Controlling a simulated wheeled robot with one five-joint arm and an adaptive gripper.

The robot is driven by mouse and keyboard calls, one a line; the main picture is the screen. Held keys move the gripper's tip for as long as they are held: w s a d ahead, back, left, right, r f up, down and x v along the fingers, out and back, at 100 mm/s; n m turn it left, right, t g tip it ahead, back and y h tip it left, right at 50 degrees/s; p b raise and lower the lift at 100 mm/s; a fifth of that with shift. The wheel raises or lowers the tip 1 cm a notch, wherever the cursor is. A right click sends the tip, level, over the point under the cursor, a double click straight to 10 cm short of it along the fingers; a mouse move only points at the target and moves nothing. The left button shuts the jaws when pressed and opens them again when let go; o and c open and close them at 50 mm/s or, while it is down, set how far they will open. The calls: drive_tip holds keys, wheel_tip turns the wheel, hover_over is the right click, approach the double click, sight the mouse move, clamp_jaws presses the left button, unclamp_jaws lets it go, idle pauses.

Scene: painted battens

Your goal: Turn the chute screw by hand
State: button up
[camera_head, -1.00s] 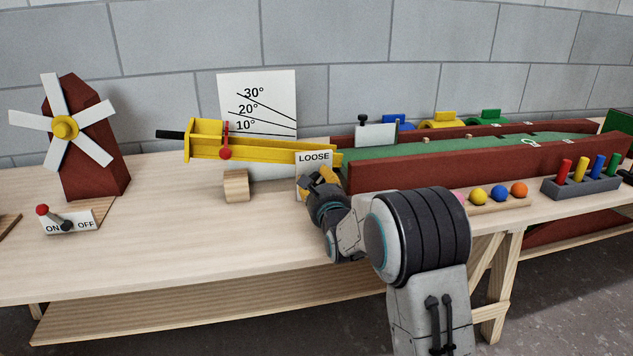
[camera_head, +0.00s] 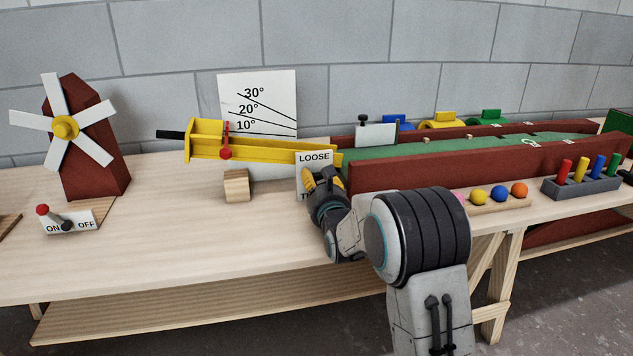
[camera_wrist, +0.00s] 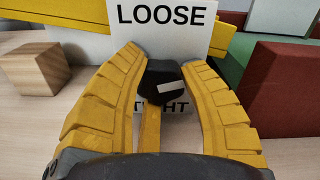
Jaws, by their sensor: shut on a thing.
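The chute screw shows in the wrist view as a black knob (camera_wrist: 165,78) with a pale mark, in front of a white plate (camera_wrist: 175,17) lettered LOOSE at the top. A lower word on the plate is partly hidden behind the knob. My gripper (camera_wrist: 164,75) is shut on the knob, with one yellow finger on each side. In the head view my gripper (camera_head: 322,181) is at the plate, and the knob is hidden there. The yellow chute (camera_head: 262,149) slopes slightly down to the right, its low end by the green lane. A red pointer (camera_head: 226,140) is on its side.
An angle board (camera_head: 258,100) marked 10°, 20° and 30° stands behind the chute. A wooden block (camera_head: 236,186) sits below it. The red-walled lane (camera_head: 430,165) lies to the right, with balls (camera_head: 499,194) in front. A windmill (camera_head: 85,140) and a switch (camera_head: 67,222) are at left.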

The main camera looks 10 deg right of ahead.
drive_tip(key=shift+d+f+m, duration=0.1)
drive_tip(key=shift+m, duration=0.2)
drive_tip(key=o, duration=1.2)
drive_tip(key=shift+s, duration=0.1)
drive_tip(key=s, duration=1.1)
drive_tip(key=shift+s, duration=0.4)
